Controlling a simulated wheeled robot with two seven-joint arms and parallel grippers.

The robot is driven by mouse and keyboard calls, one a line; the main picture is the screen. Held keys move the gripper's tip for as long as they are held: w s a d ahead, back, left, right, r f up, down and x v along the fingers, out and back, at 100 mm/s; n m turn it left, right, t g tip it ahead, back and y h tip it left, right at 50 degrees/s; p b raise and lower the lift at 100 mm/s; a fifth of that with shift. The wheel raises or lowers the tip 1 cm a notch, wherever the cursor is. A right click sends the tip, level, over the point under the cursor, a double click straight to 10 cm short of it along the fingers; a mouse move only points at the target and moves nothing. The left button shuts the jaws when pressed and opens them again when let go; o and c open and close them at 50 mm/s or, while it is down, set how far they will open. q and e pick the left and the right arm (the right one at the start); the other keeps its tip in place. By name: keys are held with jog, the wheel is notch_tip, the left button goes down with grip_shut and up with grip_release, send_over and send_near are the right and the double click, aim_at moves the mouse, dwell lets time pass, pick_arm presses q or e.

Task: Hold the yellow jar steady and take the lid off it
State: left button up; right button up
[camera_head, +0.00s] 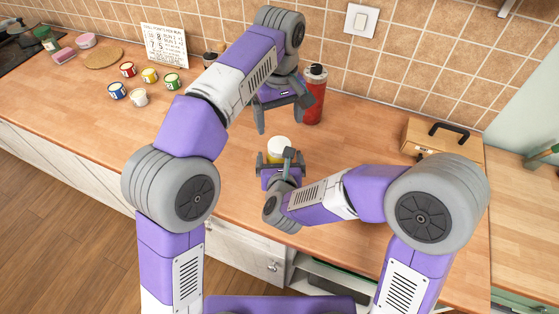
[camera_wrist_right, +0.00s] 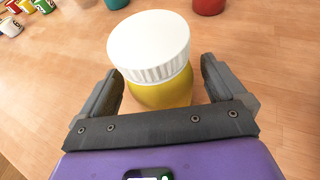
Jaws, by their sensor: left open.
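The yellow jar (camera_wrist_right: 160,95) stands upright on the wooden counter with its white ribbed lid (camera_wrist_right: 150,42) on top. In the head view the lid (camera_head: 279,144) shows clearly and a little of the yellow jar (camera_head: 279,157) shows below it. My right gripper (camera_wrist_right: 163,85) is open, with one finger on each side of the jar's body and small gaps beside it. The jar's lower part is hidden behind the gripper. My left gripper (camera_head: 283,116) is open and empty. It is above the counter behind the jar, near the red bottle.
A red bottle (camera_head: 314,98) stands close to my left gripper. A wooden box (camera_head: 438,136) with a black handle is at the right. The counter around the jar is mostly clear.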

aim_at(279, 144)
jog(key=c, duration=1.4)
pick_arm(q)
jog(key=shift+m, duration=0.3)
pick_arm(e)
grip_shut()
pick_arm(q)
jog(key=m, duration=1.4)
jog(key=shift+m, duration=0.4)
jog(key=m, duration=0.3)
jog(key=shift+m, duration=0.3)
jog(key=m, duration=1)
jog(key=shift+m, duration=0.4)
jog(key=m, duration=1)
jog(key=shift+m, duration=0.3)
jog(key=shift+f, duration=4)
